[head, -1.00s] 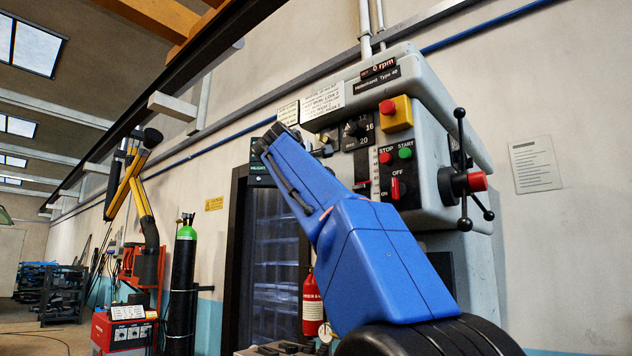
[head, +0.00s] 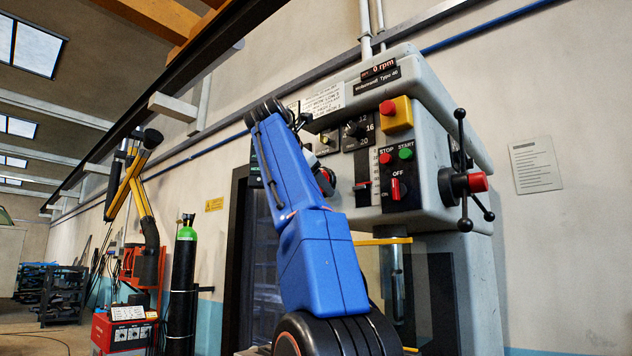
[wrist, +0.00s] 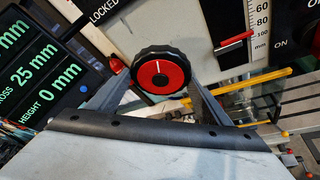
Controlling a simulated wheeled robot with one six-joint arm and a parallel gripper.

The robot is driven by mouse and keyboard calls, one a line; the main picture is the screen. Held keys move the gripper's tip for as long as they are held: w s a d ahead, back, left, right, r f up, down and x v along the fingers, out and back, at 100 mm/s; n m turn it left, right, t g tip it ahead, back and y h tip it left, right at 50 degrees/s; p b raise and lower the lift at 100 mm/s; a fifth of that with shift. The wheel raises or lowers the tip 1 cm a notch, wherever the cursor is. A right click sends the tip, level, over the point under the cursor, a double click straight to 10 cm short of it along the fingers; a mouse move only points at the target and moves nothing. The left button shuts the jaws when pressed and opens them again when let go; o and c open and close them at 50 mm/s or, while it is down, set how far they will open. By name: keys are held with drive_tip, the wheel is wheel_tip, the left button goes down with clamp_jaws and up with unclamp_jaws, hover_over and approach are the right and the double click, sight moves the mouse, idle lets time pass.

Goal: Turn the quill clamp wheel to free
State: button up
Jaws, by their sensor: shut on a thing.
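The quill clamp wheel (wrist: 160,74) has a black knurled rim and a red face with a white line pointing nearly straight up. In the wrist view, my gripper (wrist: 158,84) has one finger on each side of the rim and is shut on it. A LOCKED label (wrist: 104,12) is above and left of the wheel. No FREE label can be made out. In the head view, part of the red wheel (head: 327,180) shows just right of my blue arm, on the machine's front.
A readout screen (wrist: 40,65) is close left of the wheel. A red pointer (wrist: 233,39) on a scale is to the right. In the head view, the grey machine head (head: 435,215) carries STOP and START buttons, a red switch and a spoked handle (head: 466,182). A yellow bar (head: 384,241) is below.

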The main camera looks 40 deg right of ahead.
drive_tip(key=shift+w+n+g, duration=0.1)
drive_tip(key=shift+n+g, duration=0.2)
drive_tip(key=shift+n, duration=0.2)
idle(0.3)
drive_tip(key=o, duration=1)
drive_tip(key=shift+o, duration=0.2)
